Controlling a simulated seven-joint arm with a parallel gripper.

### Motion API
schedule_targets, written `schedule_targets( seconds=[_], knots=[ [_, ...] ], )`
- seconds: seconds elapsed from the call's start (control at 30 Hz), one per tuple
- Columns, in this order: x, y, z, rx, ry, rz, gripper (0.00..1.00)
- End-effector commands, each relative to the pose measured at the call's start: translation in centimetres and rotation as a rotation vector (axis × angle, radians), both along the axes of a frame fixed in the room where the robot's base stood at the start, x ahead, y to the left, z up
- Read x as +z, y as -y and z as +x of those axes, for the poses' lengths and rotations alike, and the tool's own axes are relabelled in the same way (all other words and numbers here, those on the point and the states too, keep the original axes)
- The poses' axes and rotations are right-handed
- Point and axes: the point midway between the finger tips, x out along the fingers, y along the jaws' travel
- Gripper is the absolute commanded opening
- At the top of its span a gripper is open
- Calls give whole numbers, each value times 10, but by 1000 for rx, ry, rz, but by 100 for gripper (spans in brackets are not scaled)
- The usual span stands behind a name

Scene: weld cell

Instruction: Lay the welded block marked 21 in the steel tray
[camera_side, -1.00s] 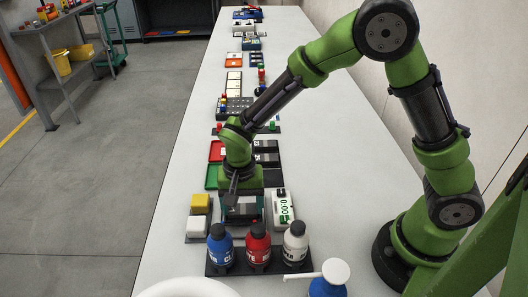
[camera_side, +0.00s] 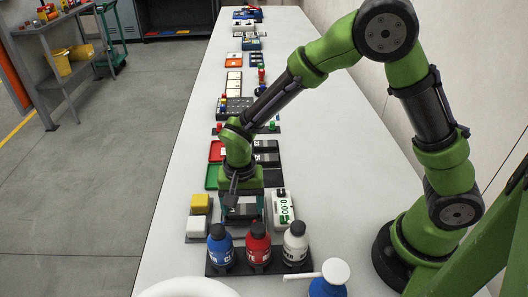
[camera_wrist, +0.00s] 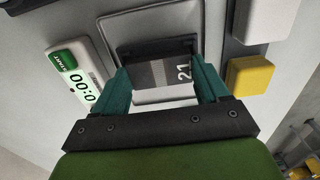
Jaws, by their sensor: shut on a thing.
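My gripper (camera_side: 243,210) points down low over the near part of the bench. In the wrist view my gripper (camera_wrist: 160,70) has its teal fingers on both sides of a dark grey block (camera_wrist: 160,73) with a lighter band and a white "21". It is shut on this block. A pale grey surface with a rim (camera_wrist: 163,97) shows around and below the block; I cannot tell whether it is the steel tray, or whether the block touches it. In the side view the gripper hides most of the block.
A white-and-green timer (camera_side: 283,207) stands close right of my gripper. Yellow (camera_side: 200,202) and white (camera_side: 197,225) blocks sit to the left. Blue (camera_side: 220,248), red (camera_side: 258,246) and white (camera_side: 295,245) bottles stand in front.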

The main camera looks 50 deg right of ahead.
Motion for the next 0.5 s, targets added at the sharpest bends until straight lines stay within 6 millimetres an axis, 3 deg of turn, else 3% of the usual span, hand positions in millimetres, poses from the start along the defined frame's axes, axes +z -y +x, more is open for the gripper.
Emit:
schedule_targets(
  seconds=[0.2, 0.23, 0.37, 0.5],
  knots=[
    [-2, 0, 0, 3, 1, -1, 31],
    [-2, 0, 0, 3, 1, -1, 79],
    [-3, 1, -1, 2, -2, -2, 99],
    [-3, 2, -2, 1, -6, -4, 100]
  ],
)
